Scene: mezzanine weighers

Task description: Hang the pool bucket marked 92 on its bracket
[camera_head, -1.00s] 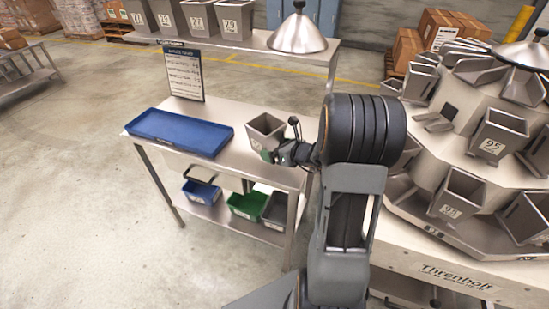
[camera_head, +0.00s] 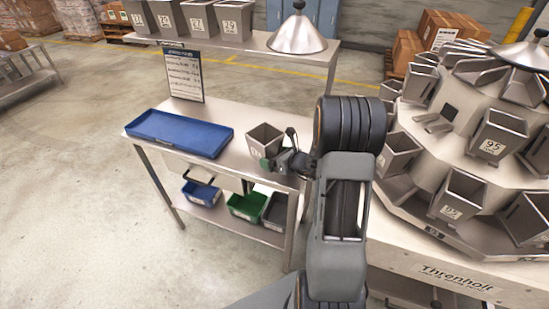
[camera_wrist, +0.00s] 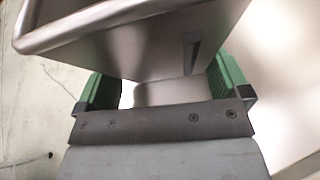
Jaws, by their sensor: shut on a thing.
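A grey metal pool bucket (camera_head: 264,136) is at the right end of the steel bench. My gripper (camera_head: 272,162) is shut on its near lower side; the arm and hand hide part of it. I cannot read the bucket's label now, nor tell whether its base touches the bench. In the wrist view the bucket (camera_wrist: 130,38) fills the top, tilted in the picture, between the green finger pads of my gripper (camera_wrist: 165,92). The weigher (camera_head: 455,115) at the right carries several similar buckets, including one marked 95 (camera_head: 493,146). I cannot pick out the empty bracket.
A blue tray (camera_head: 180,133) lies on the bench (camera_head: 240,115), with a sign (camera_head: 184,75) behind it. Blue, green and grey bins (camera_head: 246,207) stand on the lower shelf. A raised shelf behind bears several buckets and a metal cone (camera_head: 297,34).

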